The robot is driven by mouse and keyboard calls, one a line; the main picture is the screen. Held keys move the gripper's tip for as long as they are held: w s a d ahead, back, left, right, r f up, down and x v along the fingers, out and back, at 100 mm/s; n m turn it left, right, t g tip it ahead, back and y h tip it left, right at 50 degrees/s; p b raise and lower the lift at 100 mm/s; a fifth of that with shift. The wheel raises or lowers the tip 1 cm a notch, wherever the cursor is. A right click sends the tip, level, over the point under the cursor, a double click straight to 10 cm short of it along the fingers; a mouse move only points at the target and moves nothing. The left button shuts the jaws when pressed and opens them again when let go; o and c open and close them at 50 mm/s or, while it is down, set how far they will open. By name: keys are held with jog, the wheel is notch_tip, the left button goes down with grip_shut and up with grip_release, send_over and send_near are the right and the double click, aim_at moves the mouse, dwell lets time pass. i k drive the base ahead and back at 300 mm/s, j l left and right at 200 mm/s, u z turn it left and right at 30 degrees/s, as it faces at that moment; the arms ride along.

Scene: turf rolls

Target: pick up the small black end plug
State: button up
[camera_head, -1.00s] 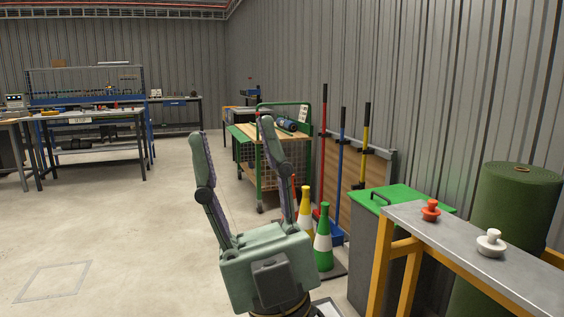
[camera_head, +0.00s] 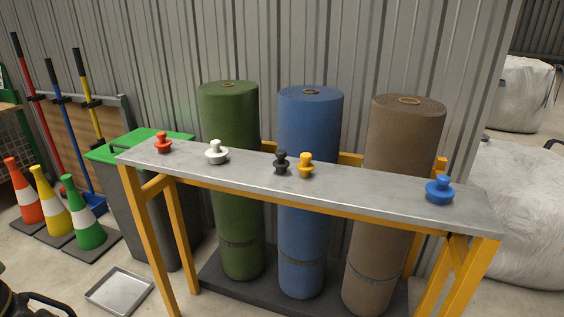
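The small black end plug (camera_head: 281,163) stands upright on a narrow grey-topped bench (camera_head: 370,184) with yellow legs, near the middle of its top. A yellow plug (camera_head: 305,166) stands close to its right. A white plug (camera_head: 216,152) and an orange-red plug (camera_head: 162,144) stand further left, and a blue plug (camera_head: 439,190) is near the right end. My gripper is not in view; only a dark part shows at the lower left corner, and I cannot tell what it is.
Green (camera_head: 231,130), blue (camera_head: 310,130) and brown (camera_head: 405,140) turf rolls stand behind the bench. A green-lidded bin (camera_head: 140,200) is at its left, with traffic cones (camera_head: 82,215) beyond. A metal tray (camera_head: 118,292) lies on the floor. White bags (camera_head: 525,210) are at right.

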aim_at(281, 164)
jog(key=l+u, duration=0.1)
jog(key=u, duration=0.25)
jog(key=l+u, duration=0.1)
jog(key=u, duration=0.25)
jog(key=l+u, duration=0.15)
jog(key=u, duration=0.2)
jog(key=l+u, duration=0.2)
jog(key=l, duration=0.15)
jog(key=k+l+u, duration=0.2)
jog(key=l, duration=0.15)
jog(key=l+u, duration=0.2)
jog(key=l, duration=0.15)
jog(key=k+l, duration=0.15)
jog(key=l, duration=0.15)
jog(key=k+l, duration=0.1)
jog(key=l, duration=0.2)
jog(key=k+l+u, duration=0.1)
jog(key=k+l, duration=0.05)
jog(key=l, duration=0.1)
